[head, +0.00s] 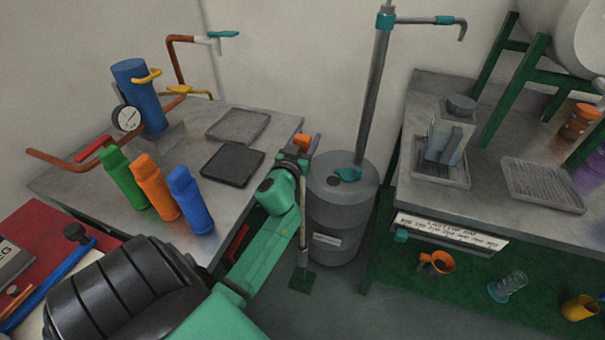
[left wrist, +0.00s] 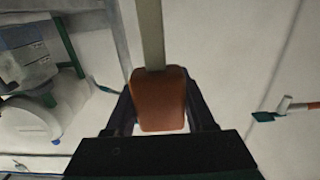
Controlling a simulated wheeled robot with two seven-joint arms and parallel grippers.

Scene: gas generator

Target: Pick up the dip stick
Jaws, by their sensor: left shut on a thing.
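The dip stick has an orange handle (head: 302,140), which also shows large in the left wrist view (left wrist: 160,100). A thin pale stick (left wrist: 151,35) runs out from the handle there. My left gripper (head: 297,150) is by the right edge of the left table, just left of the grey drum. In the left wrist view its two dark fingers (left wrist: 160,92) are shut on the handle from both sides. In the head view part of the stick is hidden behind my arm; a thin length (head: 303,252) hangs below it. My right gripper is not in view.
The grey drum (head: 335,225) with an upright pump pipe (head: 375,90) stands close right of my gripper. The right table (head: 440,95) holds a metal can (head: 447,130).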

